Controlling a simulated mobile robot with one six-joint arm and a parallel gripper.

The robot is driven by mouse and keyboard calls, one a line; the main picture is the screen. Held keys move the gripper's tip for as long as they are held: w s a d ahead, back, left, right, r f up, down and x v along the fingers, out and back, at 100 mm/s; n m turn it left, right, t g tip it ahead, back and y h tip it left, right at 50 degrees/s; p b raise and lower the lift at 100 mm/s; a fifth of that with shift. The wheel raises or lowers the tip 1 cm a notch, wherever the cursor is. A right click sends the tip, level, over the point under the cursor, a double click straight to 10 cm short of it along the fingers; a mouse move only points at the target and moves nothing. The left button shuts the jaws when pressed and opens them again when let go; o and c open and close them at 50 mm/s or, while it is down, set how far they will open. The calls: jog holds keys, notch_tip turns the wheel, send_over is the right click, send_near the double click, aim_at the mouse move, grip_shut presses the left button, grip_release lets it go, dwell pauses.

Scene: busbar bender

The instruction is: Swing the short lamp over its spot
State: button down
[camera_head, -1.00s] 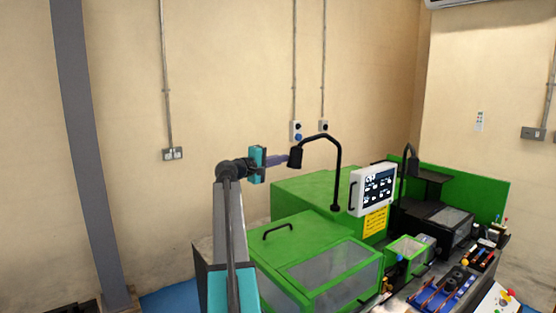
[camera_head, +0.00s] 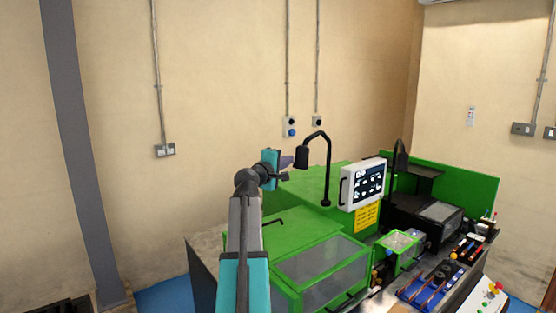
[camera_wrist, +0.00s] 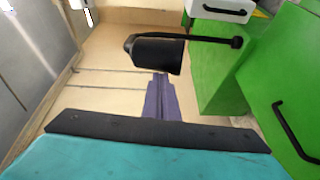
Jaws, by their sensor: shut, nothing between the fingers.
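A black gooseneck lamp stands on the green machine, its head (camera_head: 302,157) hanging at the left end of a curved arm. A second black lamp (camera_head: 402,147) stands farther right, behind the control panel; I cannot tell from size which is the short one. My gripper (camera_head: 288,162) is shut and empty, just left of the nearer lamp's head. In the wrist view the narrow purple fingers (camera_wrist: 161,90) point at the underside of the black lamp head (camera_wrist: 155,53). Whether they touch it is unclear. The lamp's spot is not identifiable.
The white control panel (camera_head: 363,184) is right of the near lamp's post. A green cover with a window and handle (camera_head: 318,268) lies below my arm. A blue tray (camera_head: 430,285) with copper-coloured bars is at lower right. The air left of my arm is clear.

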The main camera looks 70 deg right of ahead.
jog(key=s+a+p, duration=0.1)
jog(key=s+a, duration=0.1)
jog(key=s, duration=0.8)
jog(key=shift+s, duration=0.25)
jog(key=shift+d, duration=0.1)
jog(key=shift+w, duration=0.1)
jog(key=s+b+v, duration=0.2)
jog(key=b+v, duration=0.1)
jog(key=v, duration=0.8)
jog(key=shift+w+a+b, duration=0.3)
jog(key=shift+a+b, duration=0.1)
jog(key=shift+a, duration=0.1)
jog(key=shift+r, duration=0.15)
